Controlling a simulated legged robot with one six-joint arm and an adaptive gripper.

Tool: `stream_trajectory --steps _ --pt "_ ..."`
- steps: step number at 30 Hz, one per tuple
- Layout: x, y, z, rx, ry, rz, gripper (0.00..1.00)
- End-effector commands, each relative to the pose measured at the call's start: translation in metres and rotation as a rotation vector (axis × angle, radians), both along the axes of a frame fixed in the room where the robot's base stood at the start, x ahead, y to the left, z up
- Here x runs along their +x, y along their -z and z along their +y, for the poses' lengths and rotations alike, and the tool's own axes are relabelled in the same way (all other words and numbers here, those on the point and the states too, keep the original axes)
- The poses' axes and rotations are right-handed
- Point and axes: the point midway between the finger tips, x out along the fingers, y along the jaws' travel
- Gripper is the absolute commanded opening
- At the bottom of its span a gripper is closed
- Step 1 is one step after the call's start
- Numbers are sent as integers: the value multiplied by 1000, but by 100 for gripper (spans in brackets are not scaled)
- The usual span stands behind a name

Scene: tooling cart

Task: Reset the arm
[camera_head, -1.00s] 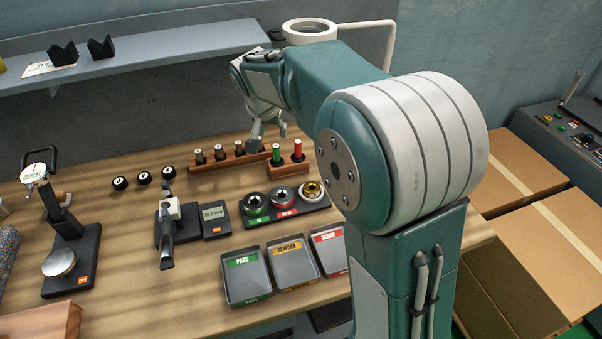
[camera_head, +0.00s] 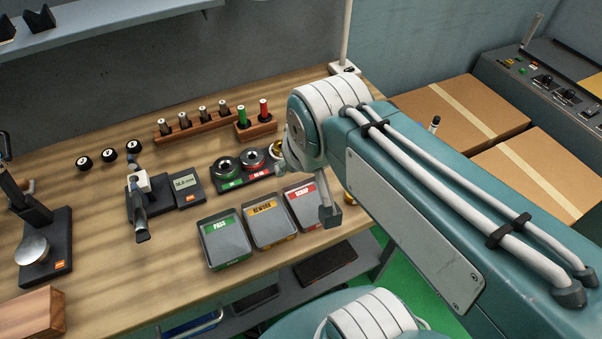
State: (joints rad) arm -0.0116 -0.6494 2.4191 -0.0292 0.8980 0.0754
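My arm stretches in from the lower right in the head view. Its teal links and white joint cover much of the right half. Only part of my gripper (camera_head: 329,213) shows: a grey finger hangs down past the wrist joint, beside the red-labelled SCRAP tray (camera_head: 307,207). The rest is hidden behind the arm, so its opening and anything in it cannot be seen.
Green PASS (camera_head: 225,244) and yellow REWORK (camera_head: 269,228) trays stand left of the gripper. Behind them are ring gauges (camera_head: 228,171), a wooden pin rack (camera_head: 191,129), and a small stand with a display (camera_head: 184,184). Cardboard boxes (camera_head: 463,109) stand at right.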

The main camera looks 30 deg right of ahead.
Motion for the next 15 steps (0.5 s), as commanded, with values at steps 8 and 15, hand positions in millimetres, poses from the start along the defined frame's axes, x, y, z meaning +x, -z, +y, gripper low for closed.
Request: stream_trajectory --steps 8,15 --pt "-27 12 1 -6 -50 -17 58" --pt "-27 12 1 -6 -50 -17 58"
